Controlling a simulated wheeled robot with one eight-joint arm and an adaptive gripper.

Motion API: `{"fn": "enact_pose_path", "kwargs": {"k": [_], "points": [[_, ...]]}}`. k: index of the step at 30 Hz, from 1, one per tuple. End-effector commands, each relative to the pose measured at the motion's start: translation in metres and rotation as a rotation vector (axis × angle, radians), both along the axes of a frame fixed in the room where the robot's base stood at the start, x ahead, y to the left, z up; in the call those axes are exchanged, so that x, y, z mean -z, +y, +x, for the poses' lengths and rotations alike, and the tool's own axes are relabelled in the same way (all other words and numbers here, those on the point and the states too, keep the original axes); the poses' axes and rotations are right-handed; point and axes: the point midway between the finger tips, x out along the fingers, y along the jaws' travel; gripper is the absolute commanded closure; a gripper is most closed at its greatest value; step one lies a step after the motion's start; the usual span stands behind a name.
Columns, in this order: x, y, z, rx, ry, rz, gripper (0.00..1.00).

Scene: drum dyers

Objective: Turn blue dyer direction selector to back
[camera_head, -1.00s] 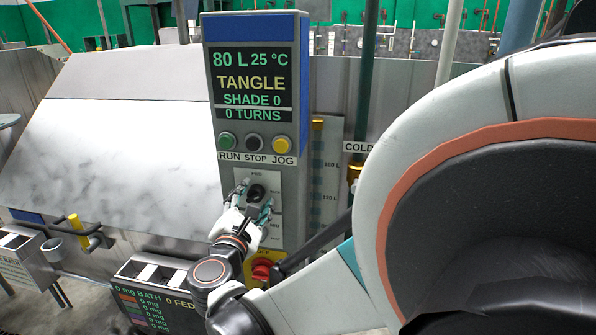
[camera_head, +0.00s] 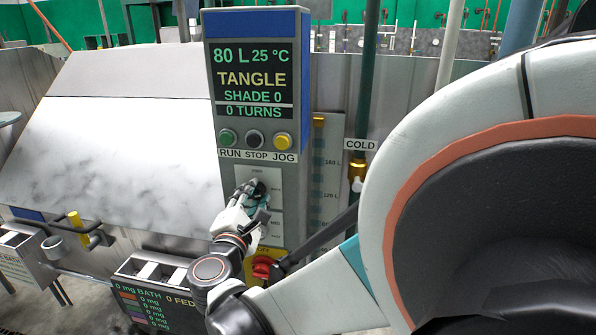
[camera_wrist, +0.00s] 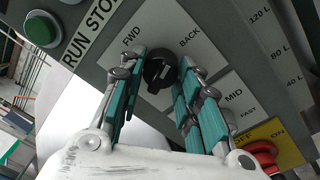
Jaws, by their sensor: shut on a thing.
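The black direction selector knob (camera_wrist: 160,72) sits on a pale plate, with FWD at its upper left and BACK at its upper right in the wrist view. My gripper (camera_wrist: 164,64) has its teal-padded fingers on either side of the knob, shut on it. A small light mark shows on the knob's lower side; I cannot tell its exact setting. In the head view my gripper (camera_head: 258,192) is at the plate on the blue dyer control column (camera_head: 303,60), and its fingers hide most of the knob.
The RUN, STOP and JOG buttons (camera_head: 255,140) are above the plate. A MID/FAST selector plate (camera_wrist: 238,97) lies just beside my right finger. A red OFF/ON switch (camera_head: 263,267) is below. The dyer screen (camera_head: 250,80) reads TANGLE and 0 TURNS.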

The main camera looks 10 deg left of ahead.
Motion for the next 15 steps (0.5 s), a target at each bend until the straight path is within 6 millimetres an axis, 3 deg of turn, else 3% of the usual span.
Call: {"fn": "enact_pose_path", "kwargs": {"k": [15], "points": [[0.0006,-0.0002,-0.0005,0.002,-0.022,0.29,0.93]]}}
